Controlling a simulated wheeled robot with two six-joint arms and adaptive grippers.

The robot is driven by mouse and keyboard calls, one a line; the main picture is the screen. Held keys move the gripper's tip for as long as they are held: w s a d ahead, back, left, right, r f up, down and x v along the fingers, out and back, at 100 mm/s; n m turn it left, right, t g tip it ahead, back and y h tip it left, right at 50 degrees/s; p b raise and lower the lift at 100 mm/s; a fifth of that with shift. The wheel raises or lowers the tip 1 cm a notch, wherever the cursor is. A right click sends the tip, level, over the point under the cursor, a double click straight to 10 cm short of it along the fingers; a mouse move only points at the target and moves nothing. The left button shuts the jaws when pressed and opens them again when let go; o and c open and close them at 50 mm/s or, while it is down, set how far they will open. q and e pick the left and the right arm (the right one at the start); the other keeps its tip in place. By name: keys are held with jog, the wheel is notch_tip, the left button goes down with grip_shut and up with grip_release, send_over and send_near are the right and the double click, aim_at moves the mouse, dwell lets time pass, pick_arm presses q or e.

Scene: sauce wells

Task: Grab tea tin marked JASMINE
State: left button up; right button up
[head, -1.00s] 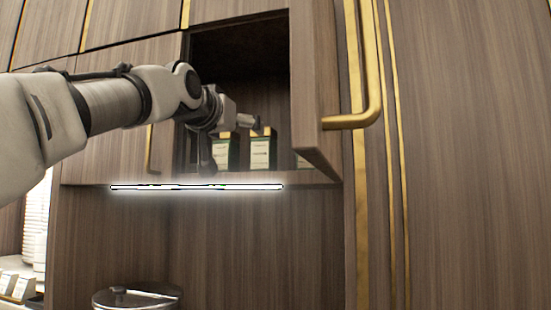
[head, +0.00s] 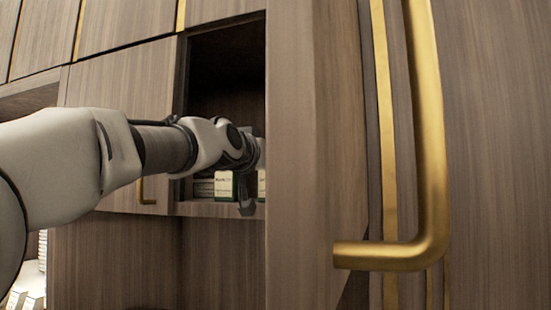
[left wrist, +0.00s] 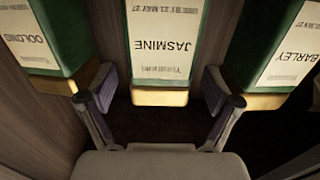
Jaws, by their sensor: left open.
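The JASMINE tin (left wrist: 160,45), green with a white label and gold end, is in the middle of the left wrist view, its label upside down there. My left gripper (left wrist: 158,84) is open, with one finger on each side of the tin's gold end; I cannot tell whether they touch it. The OOLONG tin (left wrist: 35,45) is on the left and the BARLEY tin (left wrist: 280,45) on the right in that view. In the head view my left gripper (head: 247,190) is inside the open cupboard, partly hidden by its wrist. A pale-labelled tin (head: 224,185) shows beside it.
The open cupboard door (head: 315,150) with its gold handle (head: 425,130) stands close on the right of the head view and hides part of the cupboard. The cupboard shelf edge (head: 205,209) runs under the tins. Neighbouring tins leave narrow gaps beside the fingers.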

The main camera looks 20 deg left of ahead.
pick_arm(q)
jog(key=shift+w+r+p, duration=0.3)
jog(key=shift+w+r, duration=0.05)
jog(key=shift+w, duration=0.5)
jog(key=shift+w+f, duration=0.15)
jog(key=shift+w, duration=0.1)
jog(key=shift+c, duration=1)
jog(key=c, duration=1.2)
